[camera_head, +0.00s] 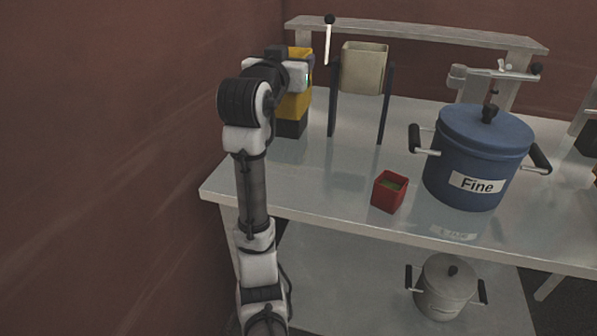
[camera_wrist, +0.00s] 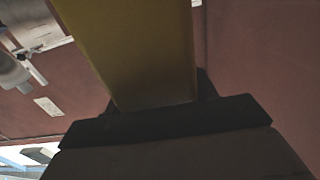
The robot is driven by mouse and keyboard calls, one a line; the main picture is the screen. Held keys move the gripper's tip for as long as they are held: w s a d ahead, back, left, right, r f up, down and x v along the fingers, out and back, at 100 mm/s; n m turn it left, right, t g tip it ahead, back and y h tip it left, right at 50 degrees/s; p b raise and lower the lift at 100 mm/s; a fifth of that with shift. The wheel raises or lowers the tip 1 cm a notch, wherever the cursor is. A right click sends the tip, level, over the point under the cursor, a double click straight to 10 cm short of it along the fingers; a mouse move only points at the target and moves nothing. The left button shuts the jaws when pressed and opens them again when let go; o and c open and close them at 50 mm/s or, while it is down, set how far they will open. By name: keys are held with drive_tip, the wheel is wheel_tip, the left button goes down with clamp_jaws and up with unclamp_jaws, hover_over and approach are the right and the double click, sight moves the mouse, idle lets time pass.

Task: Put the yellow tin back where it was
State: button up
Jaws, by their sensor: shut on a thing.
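The yellow tin (camera_head: 293,106) is at the left end of the worktop, a tall box shape with a dark lower part. My gripper (camera_head: 300,76) is at its upper half and is shut on it. My arm hides part of the tin's left side, and the fingertips are hard to make out. In the wrist view the yellow face of the tin (camera_wrist: 140,50) runs down to the dark gripper (camera_wrist: 165,115). I cannot tell whether the tin's base touches the worktop.
The worktop (camera_head: 300,180) is clear in front of the tin. A beige hopper (camera_head: 364,68) on dark posts stands close to its right. A red open box (camera_head: 389,191) and a blue pot marked "Fine" (camera_head: 476,160) stand further right. A grey pot (camera_head: 446,286) is below.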

drive_tip(key=shift+w+f, duration=0.15)
drive_tip(key=shift+w, duration=0.05)
wheel_tip(320, 180, down, 20)
drive_tip(key=p, duration=0.2)
drive_tip(key=shift+r, duration=0.2)
drive_tip(key=shift+f, duration=0.2)
drive_tip(key=o, duration=1.4)
drive_tip(key=shift+c, duration=0.2)
drive_tip(key=shift+o, duration=0.2)
drive_tip(key=shift+r, duration=0.15)
